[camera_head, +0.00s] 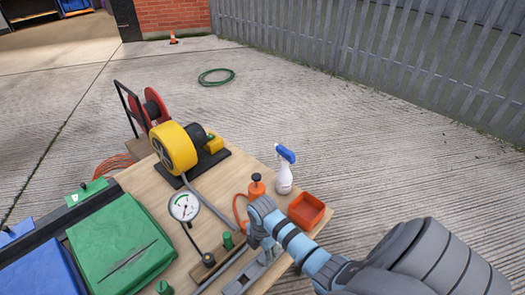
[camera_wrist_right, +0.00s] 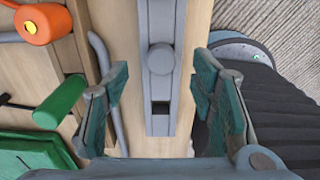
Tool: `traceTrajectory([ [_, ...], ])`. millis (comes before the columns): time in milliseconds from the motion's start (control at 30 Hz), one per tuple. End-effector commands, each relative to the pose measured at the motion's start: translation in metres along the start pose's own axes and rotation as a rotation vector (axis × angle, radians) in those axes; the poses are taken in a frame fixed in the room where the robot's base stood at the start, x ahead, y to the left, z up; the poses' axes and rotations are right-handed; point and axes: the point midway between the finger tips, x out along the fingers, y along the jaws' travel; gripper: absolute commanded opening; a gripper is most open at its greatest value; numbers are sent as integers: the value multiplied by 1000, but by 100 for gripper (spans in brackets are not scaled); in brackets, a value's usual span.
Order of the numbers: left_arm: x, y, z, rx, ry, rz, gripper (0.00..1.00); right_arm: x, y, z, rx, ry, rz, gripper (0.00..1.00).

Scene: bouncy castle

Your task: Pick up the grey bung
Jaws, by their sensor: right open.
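In the right wrist view, a grey round-topped piece, which looks like the grey bung (camera_wrist_right: 161,58), sits in a long grey slotted holder (camera_wrist_right: 160,125) on the wooden table. My right gripper (camera_wrist_right: 160,85) is open and empty. Its two fingers stand on either side of the holder, with the grey piece between them and a little ahead; I see no contact. In the head view my right gripper (camera_head: 266,251) is over the table's front right part, where the arm partly hides the holder (camera_head: 241,284) and the bung cannot be made out. My left gripper is not in view.
A yellow blower (camera_head: 174,148) is farther back.

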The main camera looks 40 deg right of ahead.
Motion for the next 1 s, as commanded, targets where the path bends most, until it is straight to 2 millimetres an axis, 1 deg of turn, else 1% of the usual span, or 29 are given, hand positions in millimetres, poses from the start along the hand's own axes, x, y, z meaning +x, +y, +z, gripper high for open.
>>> traceTrajectory([
  [33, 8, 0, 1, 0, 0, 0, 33, 14, -1, -2, 0, 2, -3, 52],
  [100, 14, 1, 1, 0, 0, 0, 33, 29, -1, -2, 0, 0, -3, 52],
  [167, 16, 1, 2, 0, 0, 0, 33, 37, -2, -2, 0, 0, -3, 52],
  [233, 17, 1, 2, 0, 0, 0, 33, 40, -1, -2, 0, -1, -2, 52],
  [400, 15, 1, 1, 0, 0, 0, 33, 38, -1, -2, 0, -1, -1, 52],
  [667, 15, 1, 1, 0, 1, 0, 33, 38, -1, -2, 0, -1, -1, 10],
  [700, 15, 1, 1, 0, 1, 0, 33, 38, -1, -2, 0, -1, -1, 8],
  [1000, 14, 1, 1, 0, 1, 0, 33, 36, -1, -2, 0, -1, -1, 8],
])
